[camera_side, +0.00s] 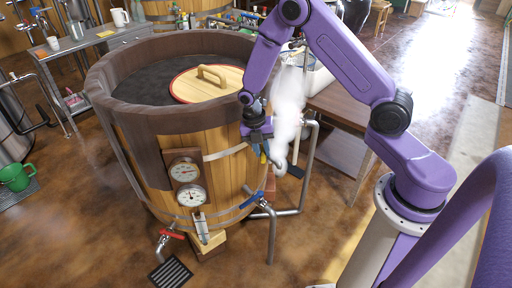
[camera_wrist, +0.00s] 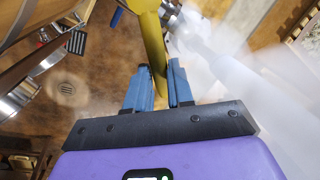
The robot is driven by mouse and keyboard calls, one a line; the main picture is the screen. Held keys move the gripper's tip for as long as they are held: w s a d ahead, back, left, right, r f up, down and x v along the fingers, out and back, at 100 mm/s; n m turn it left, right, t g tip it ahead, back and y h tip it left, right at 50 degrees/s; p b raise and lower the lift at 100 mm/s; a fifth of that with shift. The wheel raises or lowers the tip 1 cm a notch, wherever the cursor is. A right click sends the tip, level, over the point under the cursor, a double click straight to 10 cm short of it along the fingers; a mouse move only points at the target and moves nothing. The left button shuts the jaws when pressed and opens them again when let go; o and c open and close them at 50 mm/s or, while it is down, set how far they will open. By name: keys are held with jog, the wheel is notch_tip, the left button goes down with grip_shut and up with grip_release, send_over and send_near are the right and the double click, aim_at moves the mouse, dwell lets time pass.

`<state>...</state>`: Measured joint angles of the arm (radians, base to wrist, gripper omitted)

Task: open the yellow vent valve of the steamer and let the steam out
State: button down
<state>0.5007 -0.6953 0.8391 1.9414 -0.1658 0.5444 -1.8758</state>
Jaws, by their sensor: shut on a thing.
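The steamer (camera_side: 132,133) is a large round wooden vat with a dark rim. The yellow vent valve handle (camera_wrist: 152,38) runs down from the top of the wrist view, between the two blue fingers of my gripper (camera_wrist: 160,80). The fingers are shut on its lower end. In the side view my gripper (camera_side: 264,152) is at the vat's right side, and the handle there is mostly hidden by it. White steam (camera_side: 289,105) rises in a plume just right of my gripper. The steam (camera_wrist: 240,75) also fills the right of the wrist view.
A round wooden lid (camera_side: 215,88) lies on the vat's dark top. Two gauges (camera_side: 187,182) and a blue-handled valve (camera_side: 252,199) are on its front. Grey pipes (camera_side: 305,175) and a wooden table (camera_side: 345,107) stand close on the right. The brown floor at front left is mostly clear.

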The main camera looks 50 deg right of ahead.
jog(key=shift+s+d+n+t+h, duration=0.2)
jog(key=shift+s+d+n, duration=0.4)
jog(key=shift+n, duration=0.85)
jog(key=shift+s+d+n+t+h, duration=0.1)
jog(key=shift+s+d+n+t, duration=0.25)
jog(key=shift+d+n, duration=0.8)
jog(key=shift+s+d+n+t+h, duration=0.15)
jog(key=shift+s+d+n, duration=0.35)
jog(key=shift+n, duration=1.2)
jog(key=c, duration=1)
grip_release()
jog(key=shift+r, duration=0.1)
jog(key=v, duration=1.7)
jog(key=shift+s+a+r, duration=0.1)
jog(key=shift+s+r, duration=0.05)
jog(key=shift+r, duration=0.05)
